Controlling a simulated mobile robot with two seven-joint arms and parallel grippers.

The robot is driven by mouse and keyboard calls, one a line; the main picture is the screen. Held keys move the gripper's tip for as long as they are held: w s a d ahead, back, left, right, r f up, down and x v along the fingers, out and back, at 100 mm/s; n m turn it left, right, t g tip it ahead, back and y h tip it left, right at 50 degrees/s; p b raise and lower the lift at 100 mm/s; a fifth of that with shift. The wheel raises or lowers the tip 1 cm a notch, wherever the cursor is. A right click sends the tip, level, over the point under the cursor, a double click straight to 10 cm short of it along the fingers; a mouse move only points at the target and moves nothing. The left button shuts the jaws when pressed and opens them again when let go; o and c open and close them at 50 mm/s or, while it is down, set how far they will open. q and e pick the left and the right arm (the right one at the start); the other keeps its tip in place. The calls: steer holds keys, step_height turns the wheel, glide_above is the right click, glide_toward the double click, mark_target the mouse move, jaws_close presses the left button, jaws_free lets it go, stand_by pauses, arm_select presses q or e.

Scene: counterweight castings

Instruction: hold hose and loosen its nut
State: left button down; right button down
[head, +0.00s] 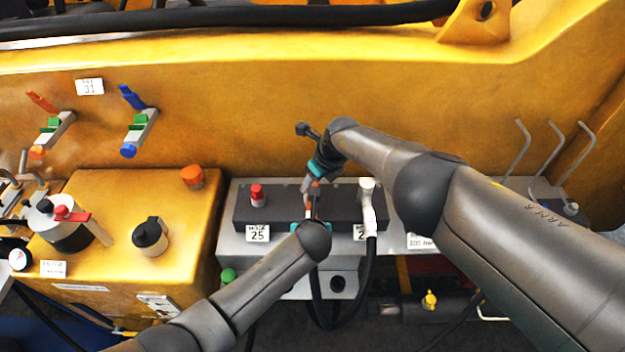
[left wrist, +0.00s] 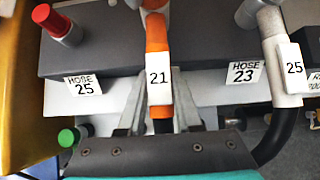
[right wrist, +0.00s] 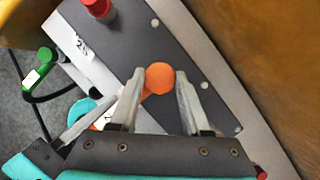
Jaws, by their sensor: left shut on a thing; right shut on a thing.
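The orange hose (left wrist: 158,50) with a white tag reading 21 stands at the middle of the dark grey block (left wrist: 95,40). My left gripper (head: 311,222) is shut on the hose; in the left wrist view its fingers lie on both sides of it, around the tag's lower part. My right gripper (head: 315,176) comes from above and is shut on the round orange nut (right wrist: 159,77) at the hose's upper end. In the right wrist view its fingertips sit on either side of the nut. The plate under the orange hose is hidden in the head view.
A red-capped port (head: 257,194) stands left of the hose, above a HOSE 25 plate (head: 258,233). A white hose (head: 368,205) tagged 25 stands close on the right, by the HOSE 23 plate (left wrist: 243,72). The yellow wall (head: 250,110) rises behind.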

stand_by(0.5)
steer(key=shift+c, duration=1.8)
jaws_free()
steer(key=shift+r, duration=0.1)
steer(key=shift+w+d+r, duration=0.15)
steer(key=shift+d+r, duration=0.05)
steer(key=shift+r, duration=0.45)
steer(key=shift+d+r, duration=0.1)
steer(key=shift+r, duration=0.15)
steer(key=shift+s+d+r, duration=0.15)
steer(key=shift+s, duration=0.4)
steer(key=shift+r, duration=0.4)
steer(key=v, duration=0.8)
steer(key=shift+d+r, duration=0.15)
steer(key=shift+r, duration=0.2)
